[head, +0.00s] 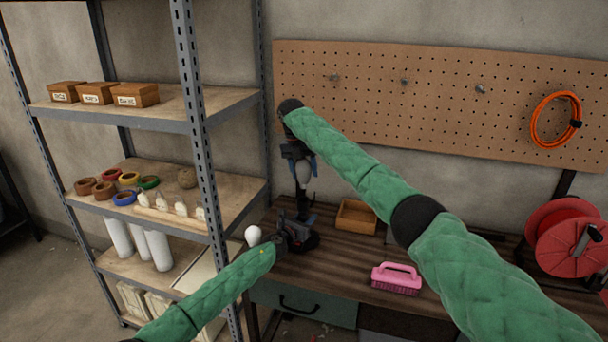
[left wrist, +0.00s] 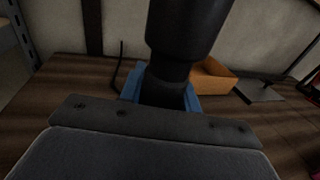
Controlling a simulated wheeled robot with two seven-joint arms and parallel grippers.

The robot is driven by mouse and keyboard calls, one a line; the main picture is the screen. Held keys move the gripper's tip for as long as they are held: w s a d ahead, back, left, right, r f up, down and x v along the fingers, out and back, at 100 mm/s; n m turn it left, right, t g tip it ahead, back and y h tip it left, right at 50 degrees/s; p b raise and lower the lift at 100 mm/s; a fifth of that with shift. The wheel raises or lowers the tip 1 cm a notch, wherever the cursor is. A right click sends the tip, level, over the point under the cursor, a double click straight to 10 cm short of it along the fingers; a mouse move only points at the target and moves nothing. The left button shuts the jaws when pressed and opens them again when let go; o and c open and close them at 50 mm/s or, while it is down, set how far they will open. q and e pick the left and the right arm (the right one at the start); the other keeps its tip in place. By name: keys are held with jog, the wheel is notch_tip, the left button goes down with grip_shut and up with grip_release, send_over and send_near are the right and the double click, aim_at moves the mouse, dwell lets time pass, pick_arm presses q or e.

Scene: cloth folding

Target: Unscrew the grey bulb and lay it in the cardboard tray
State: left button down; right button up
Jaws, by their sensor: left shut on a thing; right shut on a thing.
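The grey bulb (head: 303,173) is between the blue-tipped fingers of my right gripper (head: 302,160), which reaches down from above and is shut on it. The bulb's lower end is at the top of a dark lamp stem (head: 305,199); whether it still sits in the socket is too small to tell. My left gripper (head: 302,220) is shut around the lamp low down; the left wrist view shows the black stem (left wrist: 185,40) between its blue fingers (left wrist: 165,88). The cardboard tray (head: 345,221) stands on the bench to the right, and its inside looks empty.
A white bulb (head: 252,235) shows beside my left forearm. A pink brush (head: 397,279) lies on the wooden bench (head: 345,264). A metal shelf (head: 192,120) stands close on the left. A red reel (head: 560,245) is at the right. A pegboard (head: 430,100) hangs behind.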

pick_arm(q)
jog(key=c, duration=0.9)
grip_release()
jog(key=shift+a, duration=0.1)
